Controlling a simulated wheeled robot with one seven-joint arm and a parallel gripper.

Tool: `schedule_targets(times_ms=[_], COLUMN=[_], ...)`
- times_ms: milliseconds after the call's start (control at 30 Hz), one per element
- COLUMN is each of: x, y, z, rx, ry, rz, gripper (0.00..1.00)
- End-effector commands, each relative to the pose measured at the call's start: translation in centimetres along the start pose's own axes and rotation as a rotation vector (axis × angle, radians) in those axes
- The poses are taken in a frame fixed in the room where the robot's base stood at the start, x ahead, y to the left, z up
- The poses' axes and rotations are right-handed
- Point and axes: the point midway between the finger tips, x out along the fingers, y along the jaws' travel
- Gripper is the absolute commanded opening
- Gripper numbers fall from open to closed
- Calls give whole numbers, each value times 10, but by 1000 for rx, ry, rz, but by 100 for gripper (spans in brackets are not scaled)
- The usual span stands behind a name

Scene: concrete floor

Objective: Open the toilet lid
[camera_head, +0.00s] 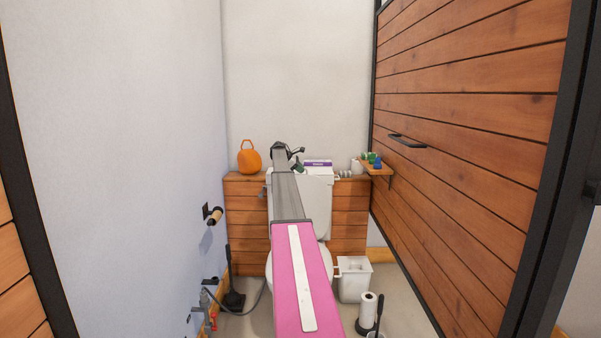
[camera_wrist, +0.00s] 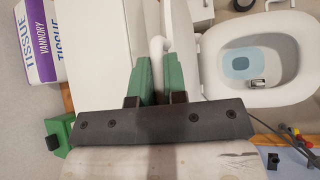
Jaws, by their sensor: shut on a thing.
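The white toilet stands against the back wall, with its tank (camera_head: 318,205) partly hidden behind my arm. In the wrist view the toilet bowl (camera_wrist: 282,38) is uncovered, with bluish water inside. The white toilet lid (camera_wrist: 181,35) stands up beside the bowl, seen nearly edge-on. My gripper (camera_wrist: 160,62) has green fingers, shut on a white rounded edge that appears to be part of the lid. The exact contact is partly hidden between the fingers. In the head view my arm reaches over the bowl, and the fingers are hard to make out.
A tissue box (camera_head: 318,163) and an orange pot (camera_head: 249,158) sit on the wooden ledge (camera_head: 246,215) behind the toilet. A white bin (camera_head: 354,279) and a paper roll holder (camera_head: 368,310) stand right of the bowl.

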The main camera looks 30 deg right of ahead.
Motion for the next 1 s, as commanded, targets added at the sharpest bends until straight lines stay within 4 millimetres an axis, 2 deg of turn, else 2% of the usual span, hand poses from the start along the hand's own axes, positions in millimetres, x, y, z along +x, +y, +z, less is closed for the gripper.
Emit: schedule_targets(times_ms=[367, 400, 467, 800, 1000], x=[1, 1, 1, -1, -15], y=[1, 1, 1, 1, 1], z=[0, 0, 0, 0, 0], rx=[1, 1, 1, 1, 1], ry=[1, 1, 1, 0, 1], rz=[0, 0, 0, 1, 2], gripper=[0, 19, 38, 38, 38])
